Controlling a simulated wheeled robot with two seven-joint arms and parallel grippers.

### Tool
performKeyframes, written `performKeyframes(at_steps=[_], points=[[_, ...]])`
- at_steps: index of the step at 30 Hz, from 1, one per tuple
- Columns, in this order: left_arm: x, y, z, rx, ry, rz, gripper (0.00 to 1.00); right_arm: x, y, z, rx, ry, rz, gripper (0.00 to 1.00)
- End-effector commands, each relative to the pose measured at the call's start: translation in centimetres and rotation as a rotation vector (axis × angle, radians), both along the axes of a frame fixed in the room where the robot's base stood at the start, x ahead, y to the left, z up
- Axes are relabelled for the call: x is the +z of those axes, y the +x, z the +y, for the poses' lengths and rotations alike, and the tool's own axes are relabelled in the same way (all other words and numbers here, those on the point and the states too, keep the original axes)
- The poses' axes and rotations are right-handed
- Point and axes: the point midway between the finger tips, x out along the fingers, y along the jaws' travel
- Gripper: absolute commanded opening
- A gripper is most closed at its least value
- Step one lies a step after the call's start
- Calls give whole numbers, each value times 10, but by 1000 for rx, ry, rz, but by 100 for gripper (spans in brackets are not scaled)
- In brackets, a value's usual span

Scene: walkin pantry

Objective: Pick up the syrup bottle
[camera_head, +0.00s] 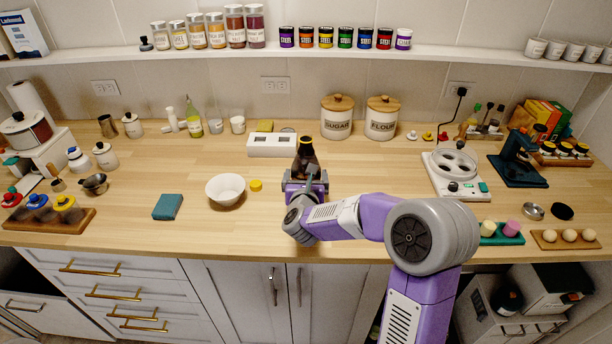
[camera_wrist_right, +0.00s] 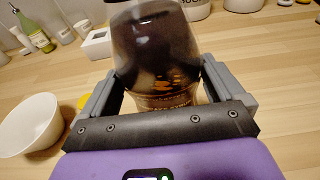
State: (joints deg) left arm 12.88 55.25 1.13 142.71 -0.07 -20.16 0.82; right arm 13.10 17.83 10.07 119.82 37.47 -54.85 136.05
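In the wrist view, the right gripper's fingers (camera_wrist_right: 160,72) are spread wide, near the ends of the palm. Whether the fingertips touch the bottle is hard to tell. My left gripper is not in view.
A white bowl (camera_head: 225,189), a yellow lid (camera_head: 256,185) and a teal box (camera_head: 168,207) lie to the left. A white box (camera_head: 271,147) stands just behind the bottle. Sugar (camera_head: 337,118) and flour (camera_head: 381,118) canisters stand behind right.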

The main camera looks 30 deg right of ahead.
Motion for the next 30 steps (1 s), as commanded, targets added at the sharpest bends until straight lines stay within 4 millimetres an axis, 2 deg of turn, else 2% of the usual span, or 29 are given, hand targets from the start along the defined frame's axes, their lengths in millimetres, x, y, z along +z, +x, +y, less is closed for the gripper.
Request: performKeyframes(at_steps=[1,10,17,20,30], points=[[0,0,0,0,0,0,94,0,0,0,1,0,0,66],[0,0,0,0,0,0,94,0,0,1,1,0,0,22],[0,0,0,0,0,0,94,5,1,0,1,-3,-9,22],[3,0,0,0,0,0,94,13,1,0,-1,-3,-11,22],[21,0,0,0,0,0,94,73,0,0,-1,-3,-12,22]])
